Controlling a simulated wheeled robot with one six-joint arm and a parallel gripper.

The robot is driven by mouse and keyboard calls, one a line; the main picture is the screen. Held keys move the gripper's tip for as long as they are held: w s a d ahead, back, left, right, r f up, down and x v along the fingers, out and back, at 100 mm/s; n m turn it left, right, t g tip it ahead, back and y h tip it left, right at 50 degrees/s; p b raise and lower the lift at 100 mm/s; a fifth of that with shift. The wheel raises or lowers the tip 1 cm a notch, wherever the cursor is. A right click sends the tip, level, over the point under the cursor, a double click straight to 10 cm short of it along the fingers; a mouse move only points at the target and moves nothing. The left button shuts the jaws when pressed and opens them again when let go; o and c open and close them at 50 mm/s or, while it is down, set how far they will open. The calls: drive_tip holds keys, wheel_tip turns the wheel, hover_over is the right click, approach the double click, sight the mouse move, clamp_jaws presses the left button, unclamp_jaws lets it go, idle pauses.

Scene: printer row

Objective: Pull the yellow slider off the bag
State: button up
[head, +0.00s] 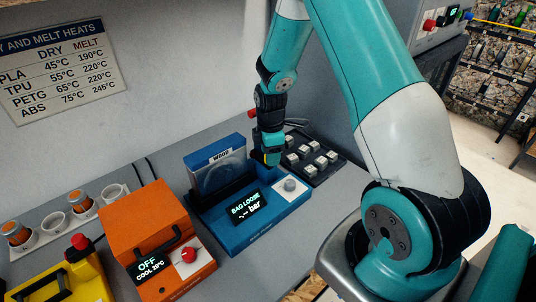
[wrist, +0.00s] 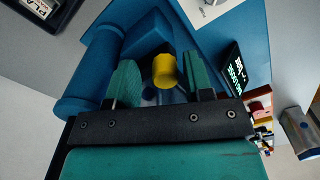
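The yellow slider (wrist: 165,71) shows in the wrist view as a short yellow block between the fingers of my gripper (wrist: 161,74). The teal fingers stand apart, with a gap visible on both sides of the slider. In the head view my gripper (head: 270,150) points down at the right end of the bag (head: 216,176), which stands in a blue machine (head: 264,216) under a "WOOD" label. The machine's screen (head: 246,207) reads "BAG LOOSE -.-- bar". The slider is mostly hidden by my gripper there.
An orange box (head: 150,222) with a red knob stands left of the blue machine. A yellow device (head: 62,283) and a tray of cups (head: 70,222) are farther left. A dark tray of pale blocks (head: 312,158) lies close behind my gripper to the right.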

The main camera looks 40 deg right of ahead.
drive_tip(key=shift+a, duration=0.15)
drive_tip(key=shift+r, duration=0.4)
wheel_tip(320, 180, up, 17)
drive_tip(key=b, duration=0.2)
drive_tip(key=shift+f+b, duration=0.2)
drive_tip(key=shift+b, duration=0.1)
